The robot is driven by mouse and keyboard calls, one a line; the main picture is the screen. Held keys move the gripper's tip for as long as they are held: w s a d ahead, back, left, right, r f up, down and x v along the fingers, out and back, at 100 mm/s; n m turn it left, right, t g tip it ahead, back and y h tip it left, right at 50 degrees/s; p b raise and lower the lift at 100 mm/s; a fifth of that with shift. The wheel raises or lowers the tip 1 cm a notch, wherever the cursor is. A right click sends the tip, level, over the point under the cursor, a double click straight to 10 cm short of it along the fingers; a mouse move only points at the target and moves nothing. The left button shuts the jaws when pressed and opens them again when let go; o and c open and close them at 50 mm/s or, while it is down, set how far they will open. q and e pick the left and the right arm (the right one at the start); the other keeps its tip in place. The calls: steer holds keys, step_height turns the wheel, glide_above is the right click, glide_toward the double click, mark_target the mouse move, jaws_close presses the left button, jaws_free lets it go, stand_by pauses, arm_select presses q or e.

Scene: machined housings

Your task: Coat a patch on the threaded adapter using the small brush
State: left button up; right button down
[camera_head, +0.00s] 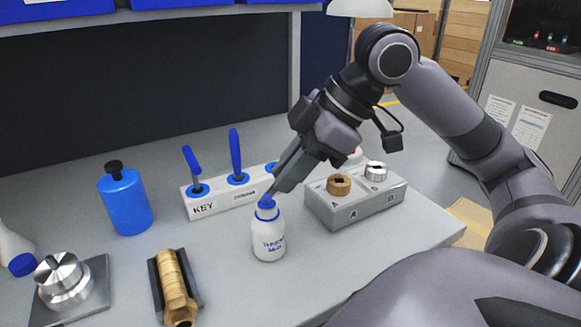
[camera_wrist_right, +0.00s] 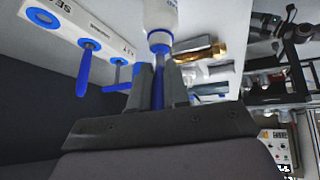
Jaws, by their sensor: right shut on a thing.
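My right gripper (camera_head: 268,192) points down at the neck of a white bottle (camera_head: 268,240) with a blue collar. In the right wrist view its fingers (camera_wrist_right: 159,88) are shut on a blue handle (camera_wrist_right: 158,95), taken to be the small brush. The handle lines up with the bottle's blue collar (camera_wrist_right: 160,40); the brush's tip is hidden, and I cannot tell how deep it sits. The brass threaded adapter (camera_head: 175,284) lies in a dark cradle at the front; it also shows in the wrist view (camera_wrist_right: 207,54). My left gripper is not clearly visible.
A white holder (camera_head: 215,206) labelled KEY carries two blue-handled tools. A blue bottle (camera_head: 125,205) and a metal knob (camera_head: 60,275) on a plate stand left. A grey block (camera_head: 345,212) with brass and silver rings is right. Free bench lies between adapter and white bottle.

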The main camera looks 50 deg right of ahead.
steer(key=shift+f, duration=0.15)
step_height(320, 180, up, 3)
steer(key=shift+f+p, duration=0.2)
steer(key=shift+p, duration=1.05)
step_height(320, 180, up, 3)
steer(key=p, duration=0.2)
steer(key=shift+f+p, duration=0.15)
steer(key=shift+p, duration=0.2)
step_height(320, 180, up, 2)
steer(key=shift+r+p, duration=0.1)
steer(key=shift+p, duration=0.9)
